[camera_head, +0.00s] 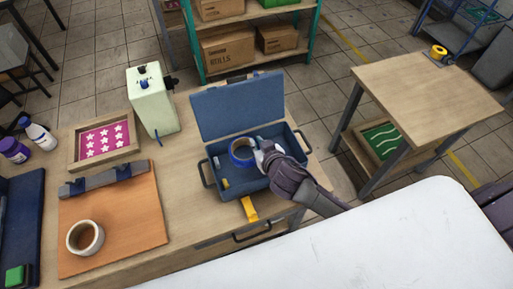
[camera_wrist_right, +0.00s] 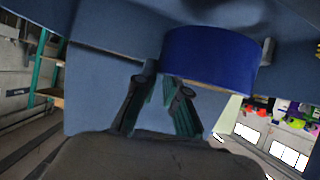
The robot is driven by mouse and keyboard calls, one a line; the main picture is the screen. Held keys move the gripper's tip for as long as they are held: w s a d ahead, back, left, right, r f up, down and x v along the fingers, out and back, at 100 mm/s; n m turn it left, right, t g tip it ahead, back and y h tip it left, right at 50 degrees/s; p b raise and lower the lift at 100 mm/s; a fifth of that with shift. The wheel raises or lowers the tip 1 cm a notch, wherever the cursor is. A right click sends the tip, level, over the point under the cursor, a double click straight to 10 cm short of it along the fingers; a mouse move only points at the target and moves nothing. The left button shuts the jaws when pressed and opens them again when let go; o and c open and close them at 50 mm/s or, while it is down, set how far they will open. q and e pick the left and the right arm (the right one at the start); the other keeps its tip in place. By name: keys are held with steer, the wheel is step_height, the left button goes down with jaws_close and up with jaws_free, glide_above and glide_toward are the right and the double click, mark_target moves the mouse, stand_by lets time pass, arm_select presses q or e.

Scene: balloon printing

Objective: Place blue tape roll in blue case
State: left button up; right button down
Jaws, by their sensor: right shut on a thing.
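The blue case (camera_head: 215,192) stands open on the wooden table, its lid (camera_head: 237,105) raised at the back. The blue tape roll (camera_head: 236,157) is over the left-middle part of the case; I cannot tell whether it touches the case floor. My right gripper (camera_head: 261,151) reaches in from the lower right and is shut on the roll's right side. In the right wrist view, the roll (camera_wrist_right: 210,60) shows large just beyond the fingers (camera_wrist_right: 163,92), with blue case surfaces around it. My left gripper is not in view.
A yellow object (camera_head: 249,208) is at the case's front. A side table (camera_head: 430,95) stands right.

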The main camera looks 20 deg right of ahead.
steer(key=shift+w+f, duration=0.45)
steer(key=shift+f, duration=0.05)
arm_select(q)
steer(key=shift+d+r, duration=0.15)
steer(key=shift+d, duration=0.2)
arm_select(e)
steer(key=shift+a+f, duration=0.1)
steer(key=shift+f, duration=1.7)
steer(key=c, duration=1.2)
jaws_free()
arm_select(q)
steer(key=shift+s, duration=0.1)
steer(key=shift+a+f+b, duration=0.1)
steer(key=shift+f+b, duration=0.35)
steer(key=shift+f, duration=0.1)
arm_select(e)
steer(key=v, duration=1.2)
